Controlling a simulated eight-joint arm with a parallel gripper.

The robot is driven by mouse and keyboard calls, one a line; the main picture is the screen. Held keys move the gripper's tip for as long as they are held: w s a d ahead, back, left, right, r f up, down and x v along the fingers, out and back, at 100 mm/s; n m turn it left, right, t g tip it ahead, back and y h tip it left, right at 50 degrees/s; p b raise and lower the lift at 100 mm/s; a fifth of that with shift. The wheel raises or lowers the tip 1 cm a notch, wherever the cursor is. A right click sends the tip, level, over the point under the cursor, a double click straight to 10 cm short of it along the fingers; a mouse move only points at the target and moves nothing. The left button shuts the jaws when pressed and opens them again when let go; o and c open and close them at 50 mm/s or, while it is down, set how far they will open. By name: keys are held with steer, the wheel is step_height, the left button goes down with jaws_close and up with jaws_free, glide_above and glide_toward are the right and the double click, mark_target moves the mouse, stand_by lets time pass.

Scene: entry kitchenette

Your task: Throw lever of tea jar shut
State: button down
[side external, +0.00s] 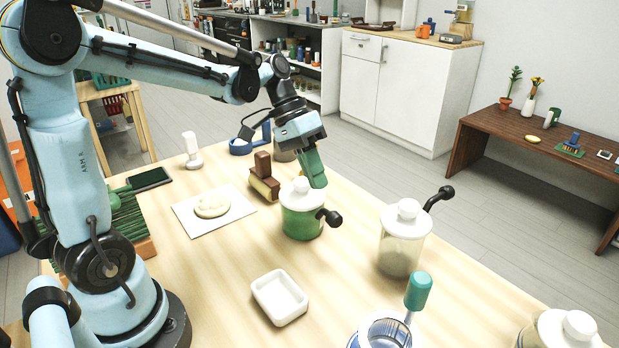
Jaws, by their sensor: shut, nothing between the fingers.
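A glass jar with green contents (301,222) and a white knobbed lid stands mid-table; I take it to be the tea jar. My gripper (319,184) has green fingers, is shut and empty, and points down just right of the lid, above the lever. I cannot tell whether the fingers touch the lid. A second jar (398,257) with pale contents stands to the right, its black lever (440,196) raised up and to the right.
A third white-lidded jar (561,332) is at the bottom right. A white dish (279,298), a teal-handled tool (417,291) in a glass container, a brown wooden block piece (264,178) and a board with a round pale item (212,207) stand around. Bare table lies between dish and jars.

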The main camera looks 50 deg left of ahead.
mark_target(337, 221)
steer(key=shift+x, duration=2.25)
steer(key=shift+d+f+y, duration=0.15)
steer(key=shift+d+y, duration=0.2)
steer(key=shift+y, duration=0.25)
steer(key=shift+d+f+y, duration=0.2)
steer(key=shift+d+y, duration=0.25)
steer(key=shift+y, duration=0.25)
steer(key=shift+s+d+f+y, duration=0.1)
steer(key=shift+d+f+y, duration=0.2)
steer(key=shift+y, duration=0.3)
steer(key=shift+d+f+y, duration=0.25)
steer(key=shift+d+y, duration=0.15)
steer(key=shift+y, duration=0.2)
steer(key=y, duration=0.1)
steer(key=d+f+y, duration=0.1)
steer(key=shift+f+t+y, duration=0.2)
steer(key=shift+t+y, duration=0.1)
steer(key=shift+y, duration=0.1)
steer(key=y, duration=0.1)
steer(key=f+y, duration=0.1)
steer(key=shift+d+f+m+y, duration=0.3)
steer(key=shift+d+y, duration=0.1)
steer(key=shift+f, duration=1.7)
steer(key=shift+f, duration=0.15)
